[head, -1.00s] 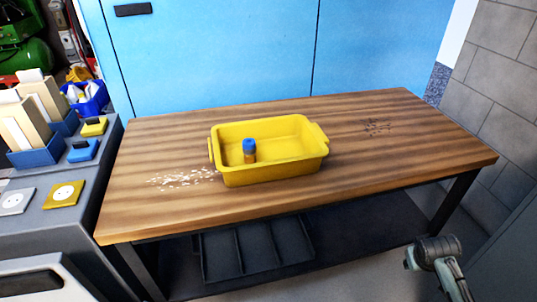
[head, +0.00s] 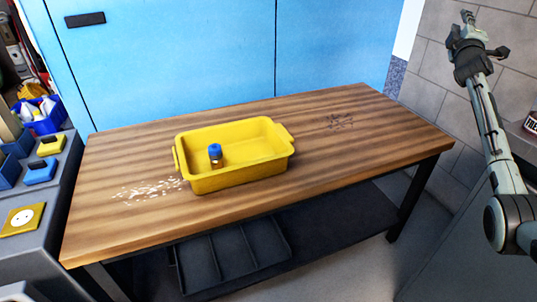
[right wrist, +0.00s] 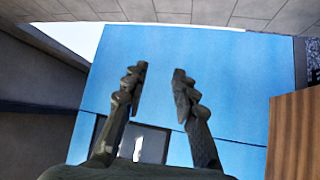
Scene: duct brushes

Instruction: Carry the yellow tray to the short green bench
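The yellow tray (head: 245,178) stands on the wooden-topped table (head: 370,140), with a handle at its left and right ends. A small brown bottle with a blue cap (head: 215,155) stands upright inside it. My right gripper (head: 467,18) is raised at the upper right of the head view, well apart from the tray. In the right wrist view its two fingers (right wrist: 158,85) are spread with nothing between them. My left gripper is in neither view. I cannot tell any short green bench in these frames.
White bits (head: 150,190) are scattered on the table left of the tray, and dark marks (head: 342,121) lie at its right. A dark divided tray (head: 232,258) is on the shelf below. A grey workbench (head: 40,220) stands left; blue cabinets (head: 190,60) stand behind.

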